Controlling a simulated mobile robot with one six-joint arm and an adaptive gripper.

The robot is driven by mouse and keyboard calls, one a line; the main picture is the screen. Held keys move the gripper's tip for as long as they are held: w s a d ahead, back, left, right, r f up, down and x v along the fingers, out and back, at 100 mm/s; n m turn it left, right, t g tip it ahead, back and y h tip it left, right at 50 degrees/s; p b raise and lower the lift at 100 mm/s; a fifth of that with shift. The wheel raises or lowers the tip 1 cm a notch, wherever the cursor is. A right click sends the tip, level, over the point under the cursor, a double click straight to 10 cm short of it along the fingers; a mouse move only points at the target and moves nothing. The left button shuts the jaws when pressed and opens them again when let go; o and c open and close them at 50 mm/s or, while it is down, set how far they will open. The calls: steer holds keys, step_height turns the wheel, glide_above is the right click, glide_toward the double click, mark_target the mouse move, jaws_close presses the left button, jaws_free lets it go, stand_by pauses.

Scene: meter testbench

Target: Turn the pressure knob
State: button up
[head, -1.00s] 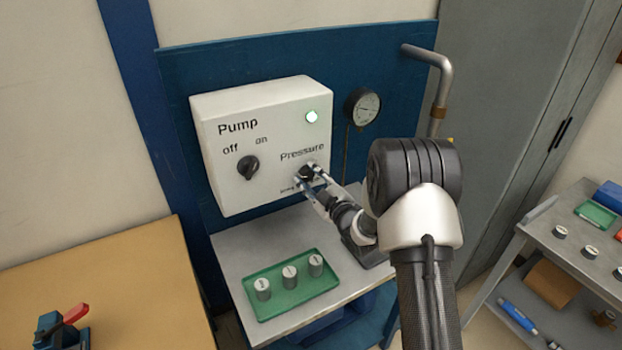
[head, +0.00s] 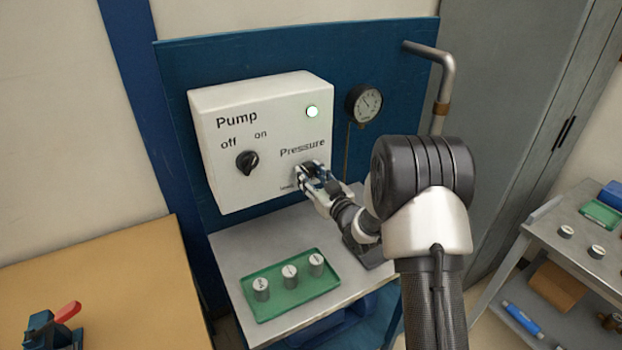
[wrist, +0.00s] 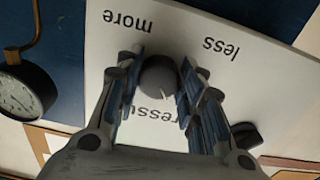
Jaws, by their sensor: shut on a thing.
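The white pump box (head: 235,110) hangs on the blue panel. The dark round pressure knob (wrist: 160,77) sits between my fingers in the wrist view; the words "more" and "less" show upside down near it. My gripper (head: 311,171) is shut on the knob at the box's lower right. The gripper mostly hides the knob in the head view. The pressure gauge (head: 364,103) is right of the box, and it also shows in the wrist view (wrist: 25,92). Its needle is too small to read exactly.
The black pump switch (head: 247,162) is on the box's left half, and a green lamp (head: 312,111) is lit above "Pressure". A green tray (head: 290,304) with three labelled weights stands below. A pipe (head: 445,85) runs at the right.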

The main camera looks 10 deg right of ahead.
steer(key=m, duration=0.4)
steer(key=shift+a+m, duration=0.1)
steer(key=shift+m, duration=2.8)
steer(key=o, duration=1.1)
steer(key=shift+c, duration=0.2)
steer(key=shift+s, duration=0.1)
steer(key=v, duration=1.2)
steer(key=shift+r, duration=0.15)
